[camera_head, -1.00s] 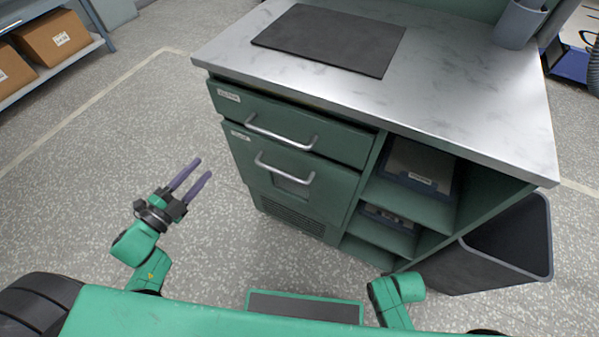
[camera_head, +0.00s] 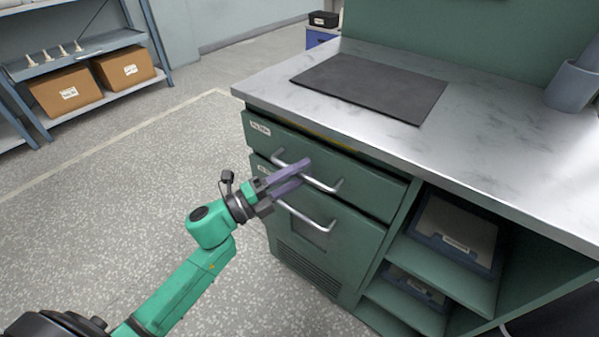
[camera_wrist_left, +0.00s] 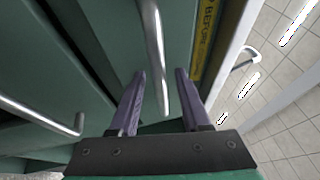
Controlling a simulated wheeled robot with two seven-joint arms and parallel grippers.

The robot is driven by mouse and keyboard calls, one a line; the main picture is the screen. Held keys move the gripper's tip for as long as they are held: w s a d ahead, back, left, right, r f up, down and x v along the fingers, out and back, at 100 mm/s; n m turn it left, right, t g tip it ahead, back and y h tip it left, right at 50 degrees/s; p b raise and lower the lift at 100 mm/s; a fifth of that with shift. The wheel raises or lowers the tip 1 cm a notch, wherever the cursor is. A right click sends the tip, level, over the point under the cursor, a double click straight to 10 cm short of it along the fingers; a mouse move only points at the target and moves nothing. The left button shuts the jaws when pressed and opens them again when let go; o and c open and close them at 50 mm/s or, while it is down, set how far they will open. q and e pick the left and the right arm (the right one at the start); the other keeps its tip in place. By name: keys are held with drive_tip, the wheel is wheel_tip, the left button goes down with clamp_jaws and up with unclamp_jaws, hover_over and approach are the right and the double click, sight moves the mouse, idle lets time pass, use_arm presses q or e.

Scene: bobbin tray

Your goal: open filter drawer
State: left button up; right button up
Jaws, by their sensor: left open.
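The green cabinet has an upper drawer (camera_head: 362,178) and a lower drawer (camera_head: 345,245), each with a silver bar handle. My left gripper (camera_head: 303,174) has two purple fingers and is open at the upper handle (camera_head: 328,186). In the left wrist view, the upper handle (camera_wrist_left: 154,45) runs between the open fingers (camera_wrist_left: 158,90); I cannot tell whether they touch it. The lower handle (camera_wrist_left: 40,116) lies to the left there. A yellow strip (camera_wrist_left: 207,35) with black lettering shows along the upper drawer's top edge. My right gripper is out of view.
The metal worktop (camera_head: 480,150) overhangs the drawers and carries a dark mat (camera_head: 370,88). Open shelves with blue-edged trays (camera_head: 455,232) are right of the drawers. A rack with cardboard boxes (camera_head: 66,92) stands far left. The floor (camera_head: 130,215) left of the cabinet is clear.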

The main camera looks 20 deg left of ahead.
use_arm(q)
clamp_jaws()
idle(1.4)
